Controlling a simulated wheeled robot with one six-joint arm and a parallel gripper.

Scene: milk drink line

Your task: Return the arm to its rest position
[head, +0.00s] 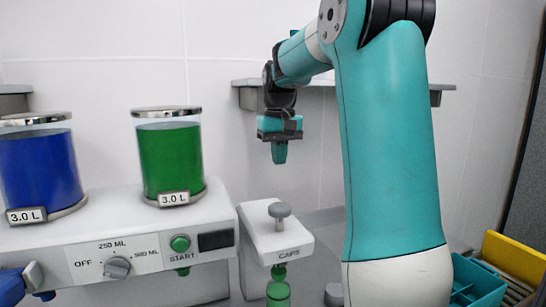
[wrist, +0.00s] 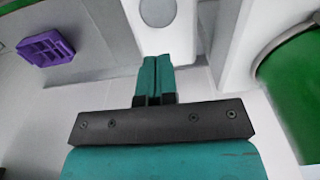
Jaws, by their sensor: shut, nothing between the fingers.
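My gripper (head: 279,152) hangs from my raised teal arm in the head view, pointing down in the air above and behind the caps unit. Its two teal fingers are together with nothing between them. In the wrist view the closed fingers (wrist: 157,78) show at the centre, touching along their length. My upper arm fills the right-centre of the head view and hides part of the wall and shelf behind it.
The dispenser (head: 120,250) carries a blue tank (head: 38,165) and a green tank (head: 170,160). The caps unit (head: 275,240) has a green bottle (head: 278,292) below it. A grey shelf (head: 415,88) is on the wall. A teal crate (head: 478,283) and yellow bin (head: 514,256) stand right. A purple tray (wrist: 46,47) shows in the wrist view.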

